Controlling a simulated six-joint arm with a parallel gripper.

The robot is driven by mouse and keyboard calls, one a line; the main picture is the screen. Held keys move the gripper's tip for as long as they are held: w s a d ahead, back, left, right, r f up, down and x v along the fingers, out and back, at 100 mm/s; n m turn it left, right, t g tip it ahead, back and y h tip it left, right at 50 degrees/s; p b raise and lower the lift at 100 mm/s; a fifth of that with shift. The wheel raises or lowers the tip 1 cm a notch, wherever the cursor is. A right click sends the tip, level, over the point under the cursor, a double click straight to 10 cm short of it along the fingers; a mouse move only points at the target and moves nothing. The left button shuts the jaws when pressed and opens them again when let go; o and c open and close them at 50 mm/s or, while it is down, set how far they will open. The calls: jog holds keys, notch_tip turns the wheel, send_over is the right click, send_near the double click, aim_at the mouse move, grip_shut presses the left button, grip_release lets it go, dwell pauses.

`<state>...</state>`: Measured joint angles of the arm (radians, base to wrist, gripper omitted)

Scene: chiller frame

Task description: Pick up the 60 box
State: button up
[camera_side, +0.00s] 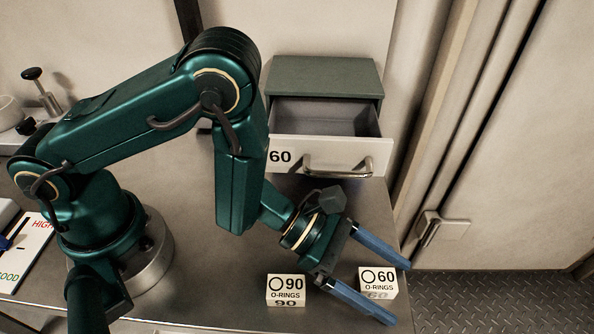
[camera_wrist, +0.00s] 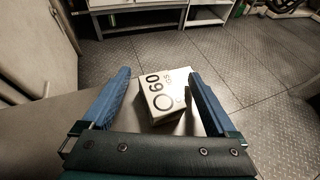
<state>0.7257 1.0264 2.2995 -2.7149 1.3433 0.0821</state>
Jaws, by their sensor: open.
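The 60 box (camera_side: 377,283) is a small white box marked "60 O-RINGS", standing near the right front edge of the grey bench. My gripper (camera_side: 401,292) is open, and its two blue fingers reach out on either side of the 60 box in the side view. In the wrist view the 60 box (camera_wrist: 165,95) sits between the open fingers (camera_wrist: 160,85), nearer the right one.
A similar white box marked 90 (camera_side: 286,290) stands to the left of the 60 box, close to the near finger. An open drawer (camera_side: 330,155) labelled 60 is behind, in a green-grey cabinet (camera_side: 322,76). The bench ends at right, with floor (camera_side: 500,300) beyond.

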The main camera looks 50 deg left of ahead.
grip_shut()
dwell(0.3)
